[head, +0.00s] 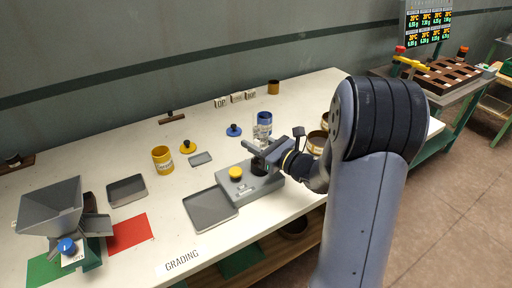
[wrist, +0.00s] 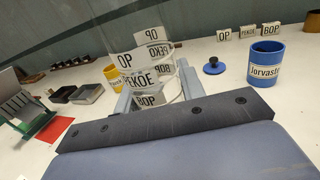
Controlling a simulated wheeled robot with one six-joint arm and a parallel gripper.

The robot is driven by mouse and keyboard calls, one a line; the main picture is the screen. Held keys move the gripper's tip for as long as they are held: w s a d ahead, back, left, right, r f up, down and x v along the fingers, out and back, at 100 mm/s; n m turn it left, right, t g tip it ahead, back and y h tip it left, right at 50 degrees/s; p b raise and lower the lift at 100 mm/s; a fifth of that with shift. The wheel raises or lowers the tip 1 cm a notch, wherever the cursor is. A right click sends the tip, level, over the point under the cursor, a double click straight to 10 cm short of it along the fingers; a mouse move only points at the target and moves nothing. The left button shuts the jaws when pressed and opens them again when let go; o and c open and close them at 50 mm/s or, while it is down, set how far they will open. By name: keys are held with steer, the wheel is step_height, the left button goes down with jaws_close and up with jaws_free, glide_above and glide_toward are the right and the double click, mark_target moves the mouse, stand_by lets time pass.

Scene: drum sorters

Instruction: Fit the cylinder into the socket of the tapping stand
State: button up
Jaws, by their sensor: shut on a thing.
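The clear cylinder (head: 261,133) carries bands lettered OP, PEKOE and BOP, which are readable in the wrist view (wrist: 146,78). My gripper (head: 262,152) is shut on it; the fingers show on both sides of the cylinder in the wrist view (wrist: 155,92). The tapping stand (head: 246,190) is a grey block with a yellow knob (head: 235,172) and a dark round socket (head: 259,168). The cylinder is over the socket end of the stand in the head view. My gripper partly covers its lower end, so I cannot tell whether it touches the socket.
A grey tray (head: 211,209) lies beside the stand. A blue Jorvast-labelled tin (wrist: 266,63) and blue lid (wrist: 214,66) stand beyond the gripper. A yellow tin (head: 162,159) and grey hopper (head: 52,207) are to the left.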

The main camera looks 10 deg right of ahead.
steer(key=shift+f, duration=0.75)
steer(key=shift+f+b, duration=0.3)
steer(key=shift+b, duration=0.05)
steer(key=o, duration=1)
steer(key=shift+r, duration=0.1)
steer(key=shift+r+p, duration=0.1)
steer(key=shift+p, duration=0.4)
steer(key=b+v, duration=0.1)
steer(key=v, duration=1)
steer(key=shift+s+a+b, duration=0.1)
steer(key=shift+a+b, duration=0.15)
steer(key=shift+b, duration=0.15)
steer(key=shift+a, duration=0.1)
